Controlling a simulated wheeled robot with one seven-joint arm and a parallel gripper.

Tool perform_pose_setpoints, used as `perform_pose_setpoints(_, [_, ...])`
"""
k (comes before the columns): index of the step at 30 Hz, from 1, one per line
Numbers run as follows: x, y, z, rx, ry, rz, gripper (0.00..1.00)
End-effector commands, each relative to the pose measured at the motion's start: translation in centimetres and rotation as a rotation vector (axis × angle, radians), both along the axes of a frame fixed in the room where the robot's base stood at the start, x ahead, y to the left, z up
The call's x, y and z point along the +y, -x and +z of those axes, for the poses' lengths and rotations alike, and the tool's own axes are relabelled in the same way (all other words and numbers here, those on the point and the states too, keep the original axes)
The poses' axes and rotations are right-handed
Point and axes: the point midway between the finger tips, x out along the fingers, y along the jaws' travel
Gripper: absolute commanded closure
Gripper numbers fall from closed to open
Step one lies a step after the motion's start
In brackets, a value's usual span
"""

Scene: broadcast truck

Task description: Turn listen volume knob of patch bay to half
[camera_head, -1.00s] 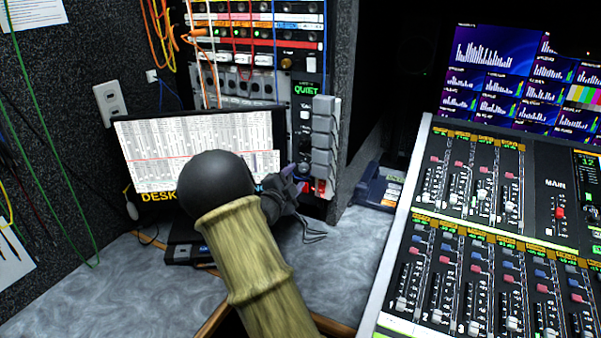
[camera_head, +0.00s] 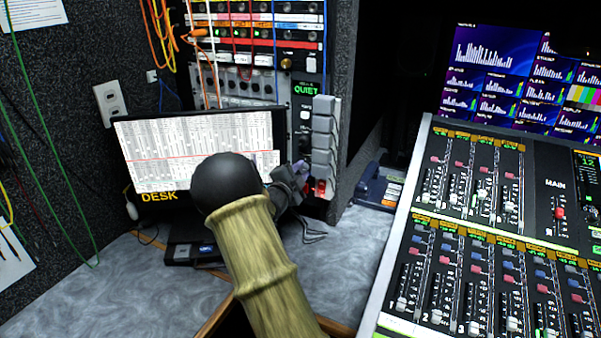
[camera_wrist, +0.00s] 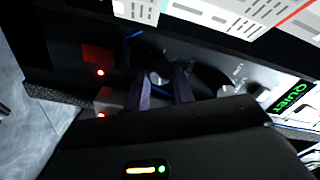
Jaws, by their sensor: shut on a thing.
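The patch bay (camera_head: 258,50) stands at the back, a rack with rows of jacks and coloured cables. Its narrow right-hand panel carries a green QUIET display (camera_head: 306,89), also in the wrist view (camera_wrist: 291,98). My gripper (camera_head: 303,168) is at the lower part of this panel, right of the monitor. In the wrist view my gripper (camera_wrist: 161,82) has its two purple fingers closed around a small knob (camera_wrist: 158,75), which they partly hide. The knob's label and pointer cannot be read.
A monitor (camera_head: 190,150) marked DESK stands close left of my gripper. A column of grey blocks (camera_head: 324,135) is to its right, with a red light (camera_head: 320,186) below. A mixing console (camera_head: 480,230) fills the right. Cables hang at left.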

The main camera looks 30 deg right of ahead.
Motion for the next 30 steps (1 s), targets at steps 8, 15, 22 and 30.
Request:
perform_pose_setpoints(8, [0.04, 0.01, 0.02, 0.043, 0.024, 0.0, 0.98])
perform_pose_setpoints(15, [0.06, 0.0, 0.08, 0.153, 0.089, 0.0, 0.98])
perform_pose_setpoints(22, [0.07, -0.01, 0.19, 0.317, 0.185, 0.0, 0.98])
perform_pose_setpoints(30, [0.07, -0.02, 0.21, 0.539, 0.314, 0.001, 0.98])
